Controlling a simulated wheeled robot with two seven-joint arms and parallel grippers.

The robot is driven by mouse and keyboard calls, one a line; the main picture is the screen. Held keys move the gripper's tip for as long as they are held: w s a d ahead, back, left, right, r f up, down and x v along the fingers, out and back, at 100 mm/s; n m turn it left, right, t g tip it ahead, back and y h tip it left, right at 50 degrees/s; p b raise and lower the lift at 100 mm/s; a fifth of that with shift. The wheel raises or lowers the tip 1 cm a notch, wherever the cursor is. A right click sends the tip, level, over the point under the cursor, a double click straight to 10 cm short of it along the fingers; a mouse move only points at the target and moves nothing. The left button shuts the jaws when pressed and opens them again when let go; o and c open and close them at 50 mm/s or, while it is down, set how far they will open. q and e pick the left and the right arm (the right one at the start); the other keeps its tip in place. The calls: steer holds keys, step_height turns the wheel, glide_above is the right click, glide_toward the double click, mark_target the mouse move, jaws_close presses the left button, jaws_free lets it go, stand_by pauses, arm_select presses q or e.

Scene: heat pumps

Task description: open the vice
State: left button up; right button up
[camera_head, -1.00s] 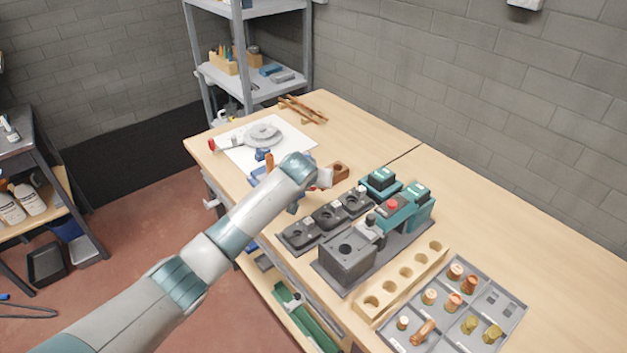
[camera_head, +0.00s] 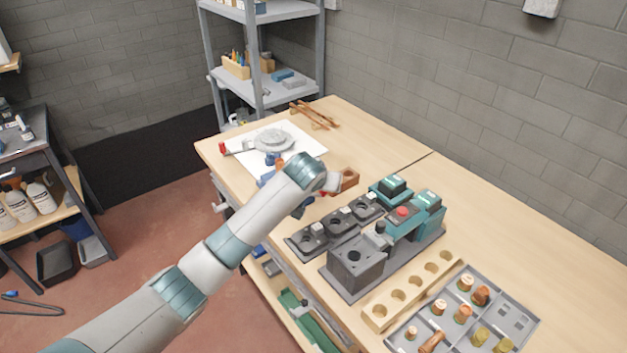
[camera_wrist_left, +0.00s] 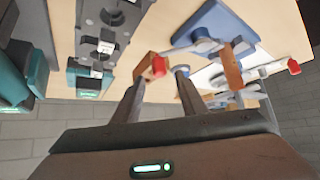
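The blue vice (camera_wrist_left: 218,22) lies at the top of the left wrist view. In the head view only part of the vice (camera_head: 266,179) shows, behind my left arm. A grey bar runs from the vice to a red knob (camera_wrist_left: 158,68), which looks like the end of its handle. My left gripper (camera_wrist_left: 161,78) has its two fingers apart, with the red knob between or just beyond the tips. Contact cannot be told. An upright orange-brown piece (camera_wrist_left: 232,66) stands by the vice. In the head view my arm hides most of the gripper. My right gripper is not in view.
A row of black fixtures (camera_head: 338,226) and a grey-teal machine (camera_head: 358,262) stand close to my left gripper. A wooden block with holes (camera_head: 412,290) and a grey parts tray (camera_head: 520,318) lie nearer. A round grey part (camera_head: 273,139) sits on a white sheet behind the vice.

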arm_select(q)
steer(key=b+v, duration=0.2)
steer(key=v, duration=1.1)
steer(key=shift+b, duration=0.3)
steer(key=shift+f, duration=0.1)
